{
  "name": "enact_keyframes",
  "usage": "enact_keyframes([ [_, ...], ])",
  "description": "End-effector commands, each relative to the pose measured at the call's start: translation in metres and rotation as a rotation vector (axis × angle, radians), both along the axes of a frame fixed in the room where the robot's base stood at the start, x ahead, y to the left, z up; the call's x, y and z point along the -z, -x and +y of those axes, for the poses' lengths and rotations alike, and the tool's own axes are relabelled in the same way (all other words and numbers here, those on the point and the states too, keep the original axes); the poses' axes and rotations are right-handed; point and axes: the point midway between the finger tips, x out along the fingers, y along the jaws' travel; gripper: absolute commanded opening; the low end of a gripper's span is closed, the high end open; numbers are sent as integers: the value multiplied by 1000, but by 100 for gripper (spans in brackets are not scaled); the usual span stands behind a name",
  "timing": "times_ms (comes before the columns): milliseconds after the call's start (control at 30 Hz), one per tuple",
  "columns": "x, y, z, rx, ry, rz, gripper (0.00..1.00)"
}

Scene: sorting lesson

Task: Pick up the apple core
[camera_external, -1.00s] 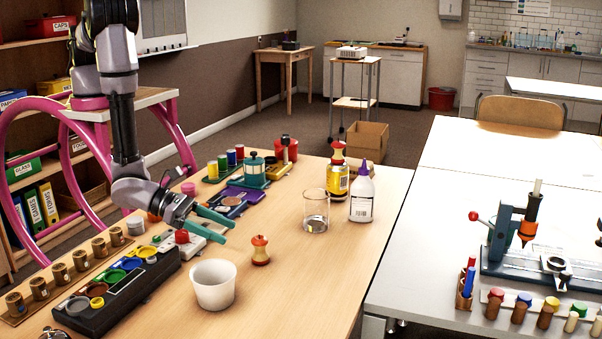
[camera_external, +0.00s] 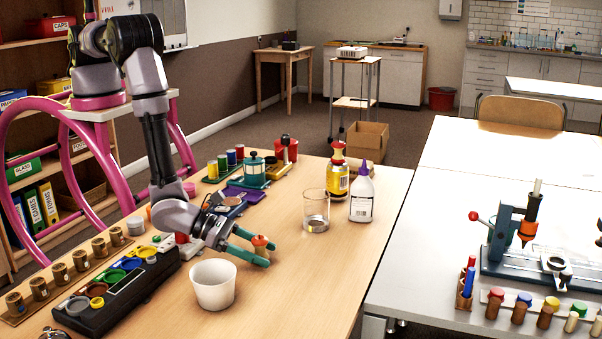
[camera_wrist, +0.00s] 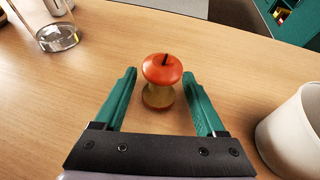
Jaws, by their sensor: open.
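The apple core (camera_external: 261,243) stands upright on the wooden table, with a red-orange top, a dark stem and a pale narrow waist. It also shows in the wrist view (camera_wrist: 160,80). My gripper (camera_external: 266,251) has two green fingers and is open. In the wrist view the fingers (camera_wrist: 162,82) lie on either side of the core, with a gap on each side. In the external view a finger hides the core's lower part.
A white cup (camera_external: 213,286) stands close by, at the right in the wrist view (camera_wrist: 295,130). A clear glass beaker (camera_external: 316,212), a yellow bottle (camera_external: 337,180) and a white bottle (camera_external: 362,200) stand farther back. A black paint tray (camera_external: 115,300) lies left. Table right of the core is clear.

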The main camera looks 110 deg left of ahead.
Motion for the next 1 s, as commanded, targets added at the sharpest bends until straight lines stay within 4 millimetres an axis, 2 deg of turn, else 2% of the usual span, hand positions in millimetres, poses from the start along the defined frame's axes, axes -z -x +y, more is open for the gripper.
enact_keyframes([
  [100,0,0,0,0,0,0,73],
  [300,0,0,0,0,0,0,0],
  [767,-4,0,0,0,0,0,0],
  [867,-12,0,-1,0,0,-1,0],
  [1000,-36,0,-1,1,1,-2,0],
])
